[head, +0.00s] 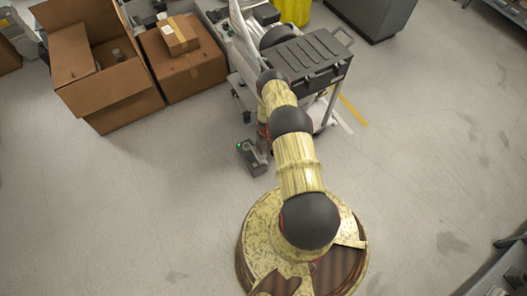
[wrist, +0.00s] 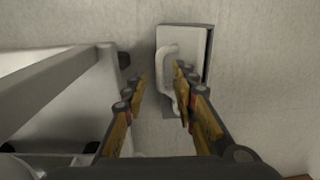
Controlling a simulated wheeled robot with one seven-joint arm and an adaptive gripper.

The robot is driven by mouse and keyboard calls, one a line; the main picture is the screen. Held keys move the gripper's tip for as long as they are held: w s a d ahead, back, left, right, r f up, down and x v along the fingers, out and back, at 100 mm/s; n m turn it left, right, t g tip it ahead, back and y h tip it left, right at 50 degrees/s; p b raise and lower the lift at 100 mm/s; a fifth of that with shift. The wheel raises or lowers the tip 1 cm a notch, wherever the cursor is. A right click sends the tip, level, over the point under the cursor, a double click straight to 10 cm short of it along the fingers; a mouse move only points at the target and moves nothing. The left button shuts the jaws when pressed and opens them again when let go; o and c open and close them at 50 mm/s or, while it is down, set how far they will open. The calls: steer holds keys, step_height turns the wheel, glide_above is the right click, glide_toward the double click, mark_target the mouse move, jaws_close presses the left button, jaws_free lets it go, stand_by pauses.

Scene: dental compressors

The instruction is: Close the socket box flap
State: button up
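The socket box (wrist: 210,32) shows in the wrist view at top centre, a grey case with a pale flap (wrist: 196,45) that carries a white looped handle (wrist: 166,52). A dark gap runs along the flap's right side; how far the flap stands open is hard to tell. My gripper (wrist: 160,78) is open and empty. Its right finger overlaps the flap in the picture, and its left finger lies left of the handle. Contact cannot be told. In the head view, a small grey box with a green light (head: 249,158) on the floor appears to be the socket box; my gripper is mostly hidden there.
A cart with a black case (head: 308,58) stands close beside my arm; its pale frame (wrist: 50,78) fills the wrist view's left side. Cardboard boxes (head: 190,70) stand at upper left.

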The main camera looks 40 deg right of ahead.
steer(key=shift+f+b, duration=0.3)
steer(key=shift+f, duration=0.9)
steer(key=shift+c, duration=1.1)
jaws_close()
